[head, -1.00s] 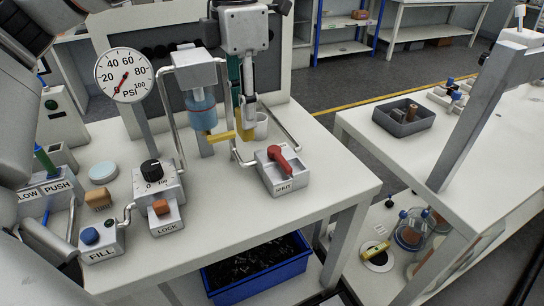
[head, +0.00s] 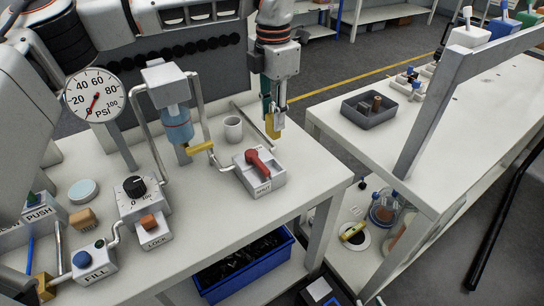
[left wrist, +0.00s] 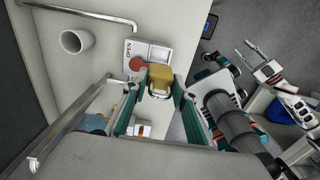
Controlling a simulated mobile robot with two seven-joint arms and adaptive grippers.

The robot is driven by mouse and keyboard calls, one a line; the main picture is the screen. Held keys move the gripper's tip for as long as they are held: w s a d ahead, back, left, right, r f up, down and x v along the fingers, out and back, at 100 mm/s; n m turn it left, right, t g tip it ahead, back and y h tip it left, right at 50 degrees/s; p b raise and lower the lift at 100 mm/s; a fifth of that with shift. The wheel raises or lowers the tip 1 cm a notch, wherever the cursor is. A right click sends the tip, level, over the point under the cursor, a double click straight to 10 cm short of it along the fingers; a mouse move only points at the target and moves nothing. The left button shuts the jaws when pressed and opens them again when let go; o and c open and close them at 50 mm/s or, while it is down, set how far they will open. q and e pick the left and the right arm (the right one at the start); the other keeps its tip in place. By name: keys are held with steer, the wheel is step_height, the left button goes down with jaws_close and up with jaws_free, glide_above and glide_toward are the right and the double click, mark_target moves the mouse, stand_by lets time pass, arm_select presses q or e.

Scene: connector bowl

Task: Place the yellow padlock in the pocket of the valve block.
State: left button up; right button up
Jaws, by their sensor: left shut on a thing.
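The yellow padlock (head: 271,126) is held low between the fingers of my left gripper (head: 273,112). It also shows in the left wrist view (left wrist: 160,77), between the teal fingers. The left wrist view shows the block (left wrist: 145,50) just beyond the padlock. The pocket is hard to make out. What looks like my right gripper (left wrist: 266,72) is at the right of that view; its jaws are unclear.
A white mug (head: 233,129) stands left of the padlock. A filter with a yellow lever (head: 200,147), bent pipes and a PSI gauge (head: 95,97) stand further left. A dark tray (head: 369,111) is on the other bench. A blue bin (head: 245,270) is below.

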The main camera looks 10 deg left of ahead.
arm_select(q)
step_height(320, 180, down, 12)
steer(key=shift+f+p, duration=0.25)
steer(key=shift+p, duration=0.25)
steer(key=shift+f, duration=0.25)
steer(key=shift+f, duration=0.15)
steer(key=o, duration=1.1)
steer(key=shift+o, duration=0.2)
